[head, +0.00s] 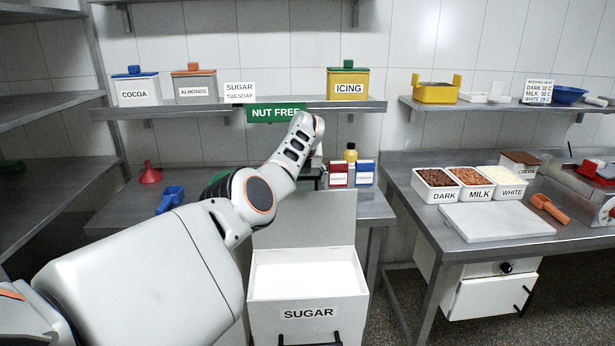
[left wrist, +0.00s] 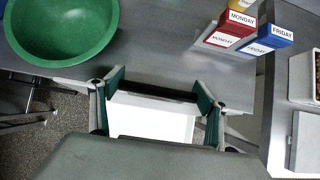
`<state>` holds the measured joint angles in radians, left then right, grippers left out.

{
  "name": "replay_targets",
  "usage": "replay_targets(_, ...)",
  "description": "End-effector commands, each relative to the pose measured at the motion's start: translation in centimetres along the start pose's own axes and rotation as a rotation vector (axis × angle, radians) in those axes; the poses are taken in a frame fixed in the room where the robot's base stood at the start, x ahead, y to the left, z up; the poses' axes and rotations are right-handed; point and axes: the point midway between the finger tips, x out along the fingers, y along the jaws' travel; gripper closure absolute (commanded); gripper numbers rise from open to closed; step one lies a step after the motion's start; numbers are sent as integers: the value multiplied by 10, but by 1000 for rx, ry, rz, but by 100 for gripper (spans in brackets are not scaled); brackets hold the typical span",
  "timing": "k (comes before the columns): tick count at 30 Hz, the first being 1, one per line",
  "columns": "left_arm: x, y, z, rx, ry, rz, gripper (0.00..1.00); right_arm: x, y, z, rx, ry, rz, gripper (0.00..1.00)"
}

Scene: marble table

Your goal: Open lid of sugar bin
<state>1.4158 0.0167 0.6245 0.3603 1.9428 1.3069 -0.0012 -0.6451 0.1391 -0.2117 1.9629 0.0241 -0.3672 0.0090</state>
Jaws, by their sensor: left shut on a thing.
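The sugar bin (head: 308,312) is a white box labelled SUGAR on the floor in front of the back counter. Its lid (head: 325,215) stands raised, roughly upright, at the bin's back, and white contents (head: 305,277) show inside. My left arm reaches over to the lid's top edge in the head view, hiding most of the gripper there. In the left wrist view my left gripper (left wrist: 156,99) has its green-padded fingers at both ends of the lid's dark handle (left wrist: 150,96), shut on it. The white lid (left wrist: 150,122) also shows below the handle. My right gripper is out of view.
The back counter (head: 225,206) holds a blue scoop (head: 170,199), a red funnel (head: 149,173) and red and blue boxes behind the lid. A green bowl (left wrist: 62,28) is near the gripper. The right table (head: 470,240) bears trays and a board.

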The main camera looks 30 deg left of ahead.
Motion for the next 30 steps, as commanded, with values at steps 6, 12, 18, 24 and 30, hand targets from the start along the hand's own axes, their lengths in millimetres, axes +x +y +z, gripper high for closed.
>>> replay_targets(6, 8, 2, -13, 5, 31, 2, 63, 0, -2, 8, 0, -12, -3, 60)
replay_targets(12, 8, 1, -13, 6, 30, 2, 63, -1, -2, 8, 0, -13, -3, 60)
replay_targets(18, 6, 1, -10, 5, 24, 1, 7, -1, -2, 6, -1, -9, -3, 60)
replay_targets(24, 4, 0, -8, 4, 19, 0, 7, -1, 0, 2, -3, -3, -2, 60)
replay_targets(30, 0, 0, -6, 3, 16, 0, 7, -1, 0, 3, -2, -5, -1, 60)
